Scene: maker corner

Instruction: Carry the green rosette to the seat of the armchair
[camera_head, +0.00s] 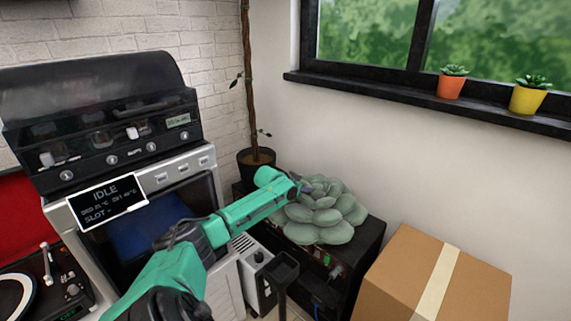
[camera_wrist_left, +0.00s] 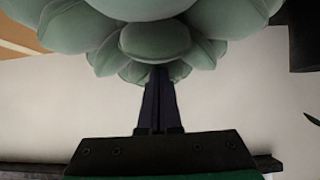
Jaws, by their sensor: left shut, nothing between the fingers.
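The green rosette (camera_head: 322,215), a large pale grey-green succulent shape with thick leaves, sits on top of a black cabinet (camera_head: 367,250) in the head view. It also fills the top of the left wrist view (camera_wrist_left: 155,40). My left gripper (camera_head: 301,186) is at the rosette's upper left side. In the left wrist view its dark fingers (camera_wrist_left: 159,76) are together with nothing between them, and their tips meet the edge of a lower leaf. I cannot tell whether they touch it. The armchair and my right gripper are not in view.
A cardboard box (camera_head: 398,275) stands right of the cabinet. A potted plant with a tall trunk (camera_head: 250,95) is behind. A machine with a screen reading IDLE (camera_head: 107,200) and a turntable (camera_head: 50,285) are at left. Two small pots (camera_head: 451,86) stand on the windowsill.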

